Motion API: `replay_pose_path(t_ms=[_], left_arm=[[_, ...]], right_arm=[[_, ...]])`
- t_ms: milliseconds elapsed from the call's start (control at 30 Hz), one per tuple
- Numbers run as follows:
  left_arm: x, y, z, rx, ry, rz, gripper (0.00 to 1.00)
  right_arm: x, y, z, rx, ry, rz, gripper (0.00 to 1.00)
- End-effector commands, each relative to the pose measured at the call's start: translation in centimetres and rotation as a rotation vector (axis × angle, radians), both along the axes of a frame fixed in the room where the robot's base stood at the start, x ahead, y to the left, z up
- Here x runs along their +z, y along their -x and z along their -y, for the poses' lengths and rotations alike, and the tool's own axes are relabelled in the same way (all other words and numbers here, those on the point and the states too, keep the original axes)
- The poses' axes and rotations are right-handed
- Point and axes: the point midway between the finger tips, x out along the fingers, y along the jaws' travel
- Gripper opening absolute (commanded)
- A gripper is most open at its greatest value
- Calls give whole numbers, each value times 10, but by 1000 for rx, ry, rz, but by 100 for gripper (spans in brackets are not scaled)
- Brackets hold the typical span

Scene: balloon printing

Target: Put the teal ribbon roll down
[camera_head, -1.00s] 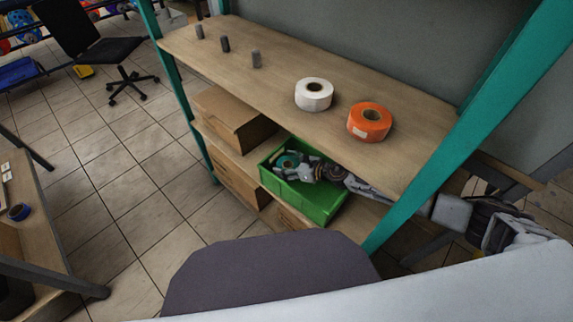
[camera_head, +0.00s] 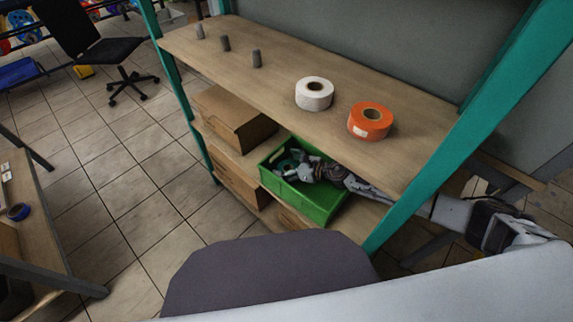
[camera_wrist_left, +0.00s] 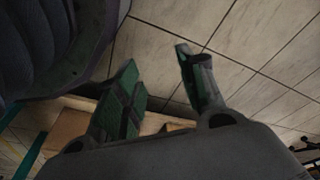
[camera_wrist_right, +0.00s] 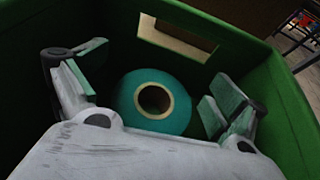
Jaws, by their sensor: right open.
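The teal ribbon roll (camera_wrist_right: 153,101) lies in the green crate (camera_wrist_right: 245,55), between the spread fingers of my right gripper (camera_wrist_right: 150,88) in the right wrist view. Dark gaps show between the roll and both fingers, and the gripper is open. In the head view the right gripper (camera_head: 292,168) reaches into the green crate (camera_head: 318,208) on the middle shelf and mostly hides the roll. My left gripper (camera_wrist_left: 160,90) shows in the left wrist view, its fingers apart and empty above the tiled floor. It is out of the head view.
A white roll (camera_head: 314,94) and an orange roll (camera_head: 370,121) stand on the upper shelf (camera_head: 260,88) with several grey pegs. A cardboard box (camera_head: 234,118) is left of the crate. A teal post (camera_head: 470,130) stands close to my right arm.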

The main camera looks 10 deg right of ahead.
Motion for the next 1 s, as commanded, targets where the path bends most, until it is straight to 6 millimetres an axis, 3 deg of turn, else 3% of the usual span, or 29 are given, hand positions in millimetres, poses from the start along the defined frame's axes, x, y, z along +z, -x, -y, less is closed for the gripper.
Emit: replay_pose_path(t_ms=[467,867,1000], left_arm=[[-2,1,0,1,0,5,40],[-28,9,-13,5,-13,19,40],[-31,11,-14,5,-13,19,40]], right_arm=[[-4,4,0,2,3,-11,97],[10,3,0,1,2,-5,97],[15,12,12,1,2,-5,97]])
